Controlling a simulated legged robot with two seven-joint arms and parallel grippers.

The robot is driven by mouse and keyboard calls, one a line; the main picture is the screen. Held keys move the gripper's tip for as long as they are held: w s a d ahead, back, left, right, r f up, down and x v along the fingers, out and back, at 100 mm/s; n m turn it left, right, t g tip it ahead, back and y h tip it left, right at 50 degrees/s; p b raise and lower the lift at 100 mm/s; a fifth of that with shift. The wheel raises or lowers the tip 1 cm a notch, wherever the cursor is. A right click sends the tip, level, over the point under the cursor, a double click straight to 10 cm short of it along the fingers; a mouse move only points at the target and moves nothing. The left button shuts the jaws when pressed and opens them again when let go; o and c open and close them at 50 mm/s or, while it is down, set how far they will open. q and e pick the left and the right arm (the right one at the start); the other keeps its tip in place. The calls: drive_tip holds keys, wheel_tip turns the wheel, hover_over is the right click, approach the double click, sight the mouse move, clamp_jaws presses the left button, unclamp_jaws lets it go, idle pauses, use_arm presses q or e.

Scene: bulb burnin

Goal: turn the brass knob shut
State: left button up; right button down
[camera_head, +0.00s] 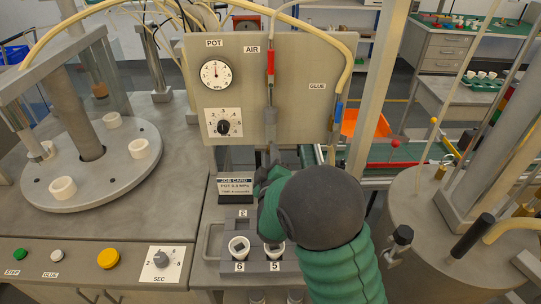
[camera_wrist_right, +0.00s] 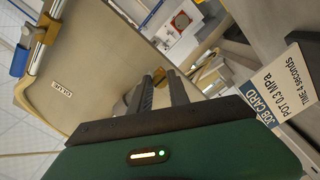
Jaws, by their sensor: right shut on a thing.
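My right gripper (camera_head: 273,155) is raised to the lower edge of the grey panel (camera_head: 310,75), below the line marked AIR. Its dark wrist hides most of the fingers in the head view. In the right wrist view, the two dark fingers (camera_wrist_right: 160,88) are closed around a small brass-coloured piece (camera_wrist_right: 158,75), which looks like the brass knob. Only a little of it shows between the fingertips, and its turn position cannot be told. In the head view the knob is hidden behind my gripper. My left gripper is not in view.
The panel carries a POT gauge (camera_head: 215,75) and a dial (camera_head: 223,122). A job card (camera_head: 235,187) stands below it. A grey rack (camera_head: 210,250) with white cups is close under my right arm. A round turntable (camera_head: 85,190) with white rings is at left.

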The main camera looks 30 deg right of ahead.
drive_tip(key=shift+a+f+m, duration=0.1)
drive_tip(key=shift+f+m, duration=0.05)
drive_tip(key=shift+m, duration=0.15)
drive_tip(key=shift+m+b, duration=5.85)
drive_tip(key=shift+m, duration=2.75)
drive_tip(key=c, duration=1.3)
unclamp_jaws()
drive_tip(key=shift+s, duration=0.1)
drive_tip(key=shift+o, duration=0.2)
